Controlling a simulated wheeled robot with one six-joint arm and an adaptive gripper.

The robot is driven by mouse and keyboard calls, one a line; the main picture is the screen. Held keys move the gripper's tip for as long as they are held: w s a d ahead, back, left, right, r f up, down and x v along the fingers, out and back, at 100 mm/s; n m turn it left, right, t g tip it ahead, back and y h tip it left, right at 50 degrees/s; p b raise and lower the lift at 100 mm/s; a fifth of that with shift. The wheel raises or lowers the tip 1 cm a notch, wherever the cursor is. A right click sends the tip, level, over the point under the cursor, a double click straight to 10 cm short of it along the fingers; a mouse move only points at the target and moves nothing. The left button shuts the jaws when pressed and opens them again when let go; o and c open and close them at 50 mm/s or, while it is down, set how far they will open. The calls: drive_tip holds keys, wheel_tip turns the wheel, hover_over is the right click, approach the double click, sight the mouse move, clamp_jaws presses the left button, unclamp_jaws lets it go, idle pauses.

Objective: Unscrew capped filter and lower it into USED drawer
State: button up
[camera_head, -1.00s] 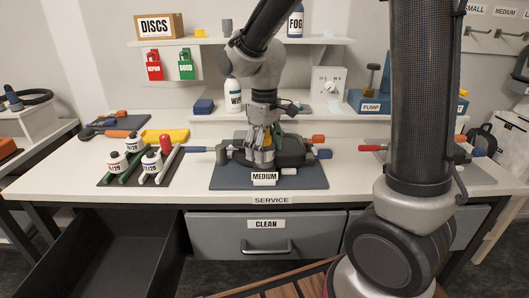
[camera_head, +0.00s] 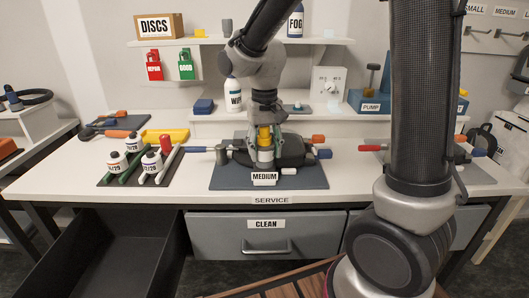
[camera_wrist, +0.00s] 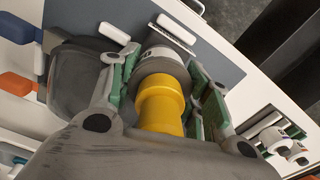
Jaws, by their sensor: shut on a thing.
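The capped filter has a yellow cap (camera_wrist: 162,103) above a grey cylindrical body (camera_wrist: 160,64). It stands upright at the dark machine (camera_head: 291,151) on the blue-grey mat (camera_head: 225,178), behind the MEDIUM label (camera_head: 264,178). The yellow cap also shows in the head view (camera_head: 264,136). My gripper (camera_wrist: 165,75) points down with its green-padded fingers on both sides of the filter, shut on it. The filter's lower joint is hidden. A dark drawer (camera_head: 120,240) is open and empty at lower left; no USED label shows on it.
A rack (camera_head: 122,182) with several small labelled bottles stands left of the mat. The CLEAN drawer (camera_head: 268,236) is shut below the bench front. A blue-handled tool (camera_head: 200,149) lies at the mat's left. Bench surface between mat and front edge is clear.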

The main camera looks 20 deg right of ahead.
drive_tip(key=n, duration=2.1)
drive_tip(key=shift+n, duration=0.4)
drive_tip(key=n, duration=0.5)
drive_tip(key=shift+n, duration=0.4)
drive_tip(key=o, duration=1.2)
